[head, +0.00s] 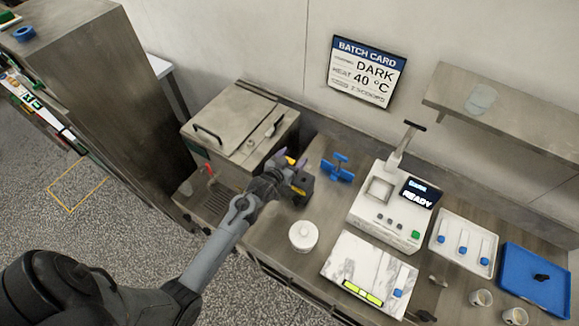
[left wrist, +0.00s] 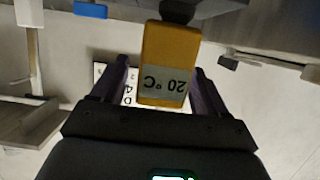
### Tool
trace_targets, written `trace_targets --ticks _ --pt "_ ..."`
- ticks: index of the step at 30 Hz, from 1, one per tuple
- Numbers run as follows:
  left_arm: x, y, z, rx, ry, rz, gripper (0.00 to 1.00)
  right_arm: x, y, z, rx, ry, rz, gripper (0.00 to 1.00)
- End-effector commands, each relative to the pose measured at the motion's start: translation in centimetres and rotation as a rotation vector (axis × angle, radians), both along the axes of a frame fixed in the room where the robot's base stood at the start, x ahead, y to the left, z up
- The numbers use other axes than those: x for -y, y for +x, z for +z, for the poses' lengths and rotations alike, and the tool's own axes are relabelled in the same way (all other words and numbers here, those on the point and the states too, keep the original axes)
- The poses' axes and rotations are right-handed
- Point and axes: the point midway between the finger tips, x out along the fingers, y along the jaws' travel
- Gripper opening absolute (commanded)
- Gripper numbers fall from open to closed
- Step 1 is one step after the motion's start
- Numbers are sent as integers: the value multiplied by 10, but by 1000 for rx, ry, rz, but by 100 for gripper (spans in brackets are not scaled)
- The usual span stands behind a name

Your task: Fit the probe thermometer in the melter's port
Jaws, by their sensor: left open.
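My left gripper (head: 290,178) is beside the right side of the steel melter (head: 240,118), above the counter. It is open. In the left wrist view, the yellow probe thermometer (left wrist: 168,62) lies between my two spread fingers (left wrist: 160,85). Its display reads 20 °C and appears upside down. A gap shows between it and the left finger; the right finger is close beside it. A dark part (left wrist: 178,12) shows at its far end, but the probe tip and the melter's port are hidden. In the head view only small yellow patches show at the gripper. My right gripper is not seen.
A blue stand (head: 338,168) and a white lidded pot (head: 303,235) stand close to my left gripper. Farther right are a white machine reading READY (head: 392,210), a marble slab (head: 350,262), a white tray (head: 462,226) and a blue tray (head: 535,275). A shelf (head: 500,110) overhangs the right.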

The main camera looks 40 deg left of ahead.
Motion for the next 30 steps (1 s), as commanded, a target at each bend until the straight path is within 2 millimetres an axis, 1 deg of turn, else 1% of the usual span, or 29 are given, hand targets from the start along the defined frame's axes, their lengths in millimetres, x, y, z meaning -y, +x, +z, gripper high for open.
trace_targets --ticks 2,3,8,12,14,23,28,30 --pt "0 0 0 0 0 0 74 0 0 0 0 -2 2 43" --pt "0 0 0 0 0 0 71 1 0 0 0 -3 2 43" --pt "0 0 0 0 0 0 47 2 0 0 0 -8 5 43" --pt "0 0 0 0 0 0 25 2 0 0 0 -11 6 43" --pt "0 0 0 0 0 0 17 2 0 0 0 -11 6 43" --pt "0 0 2 1 0 0 17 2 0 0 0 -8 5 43" --pt "0 0 9 1 0 0 17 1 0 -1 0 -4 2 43" --pt "0 0 16 3 0 0 17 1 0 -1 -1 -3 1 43"
